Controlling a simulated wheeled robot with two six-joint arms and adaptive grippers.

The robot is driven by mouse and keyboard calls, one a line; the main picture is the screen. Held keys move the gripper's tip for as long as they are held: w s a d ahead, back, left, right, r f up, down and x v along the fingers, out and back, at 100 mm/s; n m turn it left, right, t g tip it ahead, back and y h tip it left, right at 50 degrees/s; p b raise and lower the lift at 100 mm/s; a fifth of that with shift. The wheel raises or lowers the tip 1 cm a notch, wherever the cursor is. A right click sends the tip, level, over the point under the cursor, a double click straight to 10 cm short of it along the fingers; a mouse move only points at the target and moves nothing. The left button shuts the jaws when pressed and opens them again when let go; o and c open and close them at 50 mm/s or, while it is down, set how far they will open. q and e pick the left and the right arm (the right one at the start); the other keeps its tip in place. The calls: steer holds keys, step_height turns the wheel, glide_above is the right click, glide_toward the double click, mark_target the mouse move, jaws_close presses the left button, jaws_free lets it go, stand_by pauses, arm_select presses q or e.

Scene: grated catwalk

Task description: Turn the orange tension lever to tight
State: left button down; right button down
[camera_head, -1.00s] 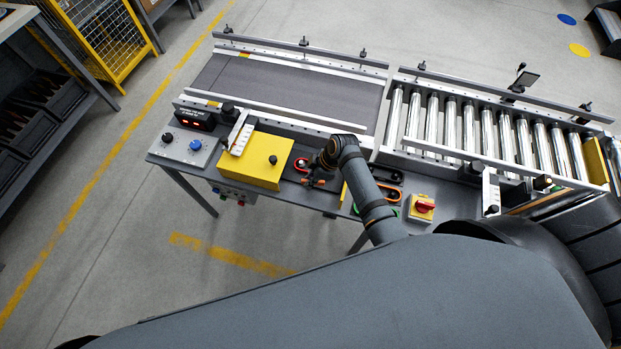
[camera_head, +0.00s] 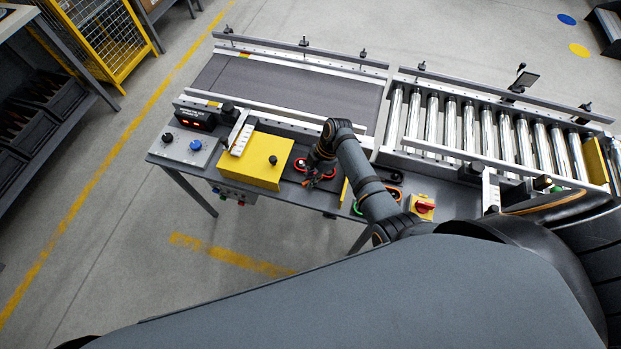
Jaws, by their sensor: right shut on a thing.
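My right gripper (camera_head: 310,183) reaches down to the dark control strip at the table's front edge, just right of the yellow box. It is shut at the orange tension lever (camera_head: 300,165), whose orange-red outline shows beside the fingers. The gripper and wrist cover much of the lever, and the hold itself is too small to see clearly. I cannot read any tight mark. My left gripper is not in view.
A yellow box (camera_head: 257,161) stands just left of the gripper. A yellow switch with a red knob (camera_head: 423,207) is to the right. The belt (camera_head: 290,91) and steel rollers (camera_head: 482,125) lie behind. Open floor is in front.

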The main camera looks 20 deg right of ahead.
steer(key=n, duration=0.2)
steer(key=n+g, duration=0.1)
steer(key=n, duration=0.1)
steer(key=shift+w+n+g+h+b, duration=0.1)
steer(key=shift+n+g+h+b, duration=0.2)
steer(key=shift+a+n+g+h, duration=0.1)
steer(key=shift+n+g+h, duration=0.5)
steer(key=shift+n, duration=1.4)
steer(key=c, duration=1.4)
jaws_free()
steer(key=v, duration=1.2)
